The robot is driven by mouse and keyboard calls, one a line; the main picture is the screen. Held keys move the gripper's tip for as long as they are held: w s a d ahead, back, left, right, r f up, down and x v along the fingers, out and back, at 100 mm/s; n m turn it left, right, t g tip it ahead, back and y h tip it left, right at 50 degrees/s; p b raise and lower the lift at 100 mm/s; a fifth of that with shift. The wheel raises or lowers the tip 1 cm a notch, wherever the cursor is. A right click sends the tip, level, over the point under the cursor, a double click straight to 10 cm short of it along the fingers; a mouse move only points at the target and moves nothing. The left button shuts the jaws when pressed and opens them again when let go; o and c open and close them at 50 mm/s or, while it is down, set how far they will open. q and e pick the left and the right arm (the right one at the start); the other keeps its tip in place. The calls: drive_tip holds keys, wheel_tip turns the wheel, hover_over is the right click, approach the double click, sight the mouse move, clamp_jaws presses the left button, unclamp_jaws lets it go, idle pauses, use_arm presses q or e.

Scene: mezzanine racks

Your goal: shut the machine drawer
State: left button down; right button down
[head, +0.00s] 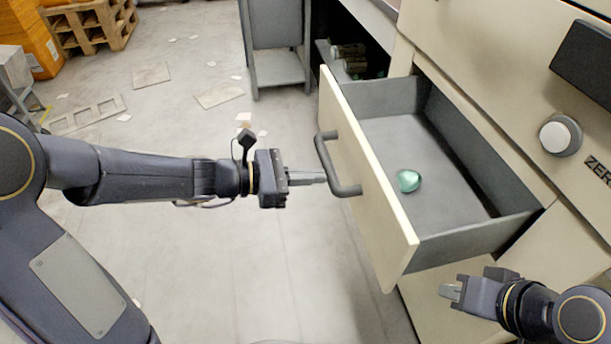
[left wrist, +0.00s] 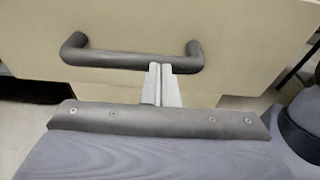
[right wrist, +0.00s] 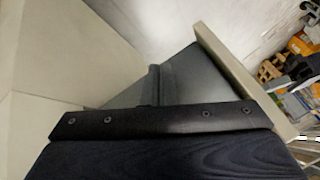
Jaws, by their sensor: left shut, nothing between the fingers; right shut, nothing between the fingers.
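The machine drawer (head: 362,190) is open, pulled out of the cream machine (head: 480,50). Its cream front carries a dark bar handle (head: 335,165), which also shows in the left wrist view (left wrist: 130,57). A small teal object (head: 408,180) lies on the grey drawer floor. My left gripper (head: 322,177) is shut and empty, its fingertips at the handle; I cannot tell whether they touch it. My right gripper (head: 446,291) is shut and empty, below and in front of the drawer's near side wall. In the right wrist view its fingers (right wrist: 152,75) show against the drawer's grey side (right wrist: 185,80).
A white round knob (head: 560,135) and a dark panel (head: 588,62) are on the machine face. A grey stand (head: 278,65) is behind the drawer. Flat boards (head: 220,97) and scraps lie on the floor. A wooden pallet (head: 92,25) is at the far left.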

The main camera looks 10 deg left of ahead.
use_arm(q)
drive_tip(key=r+b+x, duration=0.1)
drive_tip(key=x, duration=0.6)
drive_tip(key=r+x, duration=0.2)
drive_tip(key=x, duration=0.5)
drive_tip(key=d+r+b+x, duration=0.1)
drive_tip(key=x, duration=0.7)
drive_tip(key=shift+w+r+b, duration=0.15)
drive_tip(key=shift+r+b, duration=0.2)
drive_tip(key=shift+w+d, duration=0.25)
drive_tip(key=shift+d, duration=0.4)
drive_tip(key=shift+r, duration=0.15)
drive_tip(key=shift+d+r, duration=0.1)
